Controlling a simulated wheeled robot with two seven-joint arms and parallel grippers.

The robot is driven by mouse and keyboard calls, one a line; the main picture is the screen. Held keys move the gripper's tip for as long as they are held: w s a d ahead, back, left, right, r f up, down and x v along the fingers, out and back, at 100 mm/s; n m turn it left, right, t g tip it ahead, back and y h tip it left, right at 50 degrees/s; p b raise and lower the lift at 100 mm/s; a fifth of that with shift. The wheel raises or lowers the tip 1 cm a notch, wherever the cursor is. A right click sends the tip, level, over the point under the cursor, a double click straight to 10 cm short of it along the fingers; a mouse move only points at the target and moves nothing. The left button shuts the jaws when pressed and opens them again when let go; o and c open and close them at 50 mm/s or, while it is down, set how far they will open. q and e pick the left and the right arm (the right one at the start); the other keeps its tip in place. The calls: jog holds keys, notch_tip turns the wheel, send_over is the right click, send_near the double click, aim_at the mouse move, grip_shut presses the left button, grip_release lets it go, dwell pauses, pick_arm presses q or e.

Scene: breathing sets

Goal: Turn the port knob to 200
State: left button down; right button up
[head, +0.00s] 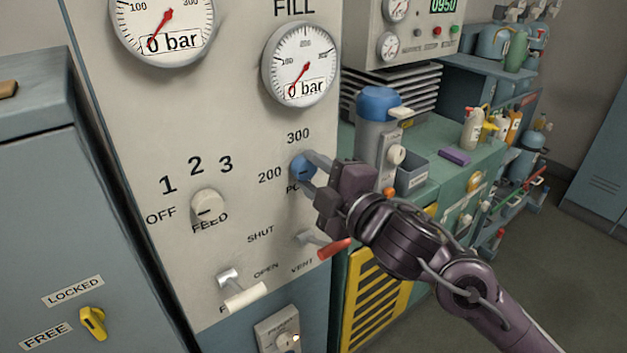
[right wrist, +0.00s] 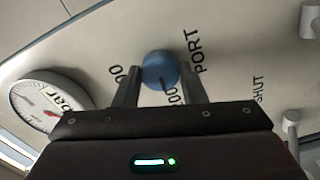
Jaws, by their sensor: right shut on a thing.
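The blue port knob (head: 301,169) sits on the grey panel between the label 200 (head: 270,175) at its left and the label 300 (head: 298,135) above it. My right gripper (head: 311,175) is shut on the knob, its fingers on either side of it. In the right wrist view the knob (right wrist: 160,70) shows between the two fingers. A dark line on its face seems to lie toward the partly hidden label 200 (right wrist: 173,96). The PORT label is partly covered by my gripper in the head view. My left gripper is not in view.
The feed knob (head: 207,206) is at the left. A red-tipped vent lever (head: 333,249) sits just below my gripper, and a white-handled lever (head: 245,297) is lower left. The fill gauge (head: 300,65) above reads 0 bar. A green bench (head: 450,190) with bottles stands right.

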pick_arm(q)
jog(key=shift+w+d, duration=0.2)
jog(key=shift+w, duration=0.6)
pick_arm(e)
jog(key=shift+f+n, duration=0.1)
jog(key=shift+n, duration=0.6)
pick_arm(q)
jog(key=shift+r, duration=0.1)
pick_arm(e)
jog(key=o, duration=1)
